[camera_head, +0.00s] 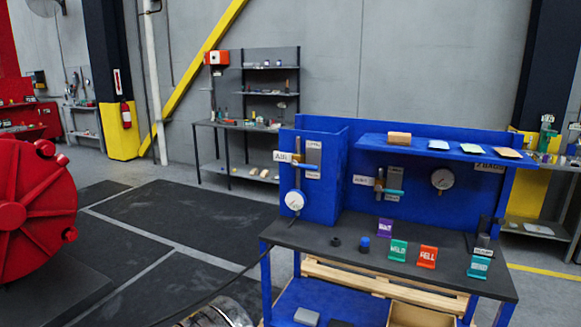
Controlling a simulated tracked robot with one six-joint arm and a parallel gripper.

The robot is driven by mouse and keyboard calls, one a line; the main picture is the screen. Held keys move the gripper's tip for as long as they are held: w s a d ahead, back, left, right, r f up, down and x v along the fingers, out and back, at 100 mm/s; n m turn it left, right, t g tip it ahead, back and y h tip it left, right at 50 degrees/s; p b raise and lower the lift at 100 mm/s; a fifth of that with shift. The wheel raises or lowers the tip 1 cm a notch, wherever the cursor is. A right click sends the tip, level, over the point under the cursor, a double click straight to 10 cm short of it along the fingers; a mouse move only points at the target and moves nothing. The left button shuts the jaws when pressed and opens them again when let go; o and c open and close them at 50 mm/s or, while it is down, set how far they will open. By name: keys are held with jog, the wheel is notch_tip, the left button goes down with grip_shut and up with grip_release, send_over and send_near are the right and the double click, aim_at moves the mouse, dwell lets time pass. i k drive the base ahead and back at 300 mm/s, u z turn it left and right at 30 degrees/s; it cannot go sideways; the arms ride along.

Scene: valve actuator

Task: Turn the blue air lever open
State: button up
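A white sign reading AIR (283,157) is on the left blue panel of the workbench. My gripper is not in view.
The dark bench top (330,232) holds small coloured sign stands, including a red one (427,257), and a dark vise-like device (484,238). A large red flanged wheel (35,205) stands at left. Dark floor mats (190,215) lie clear between them. A dark cable crosses the foreground.

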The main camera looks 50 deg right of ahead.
aim_at(293, 162)
jog(key=z, duration=0.15)
jog(key=i, duration=0.8)
jog(key=z, duration=0.75)
jog(key=i, duration=0.8)
jog(key=z, duration=0.4)
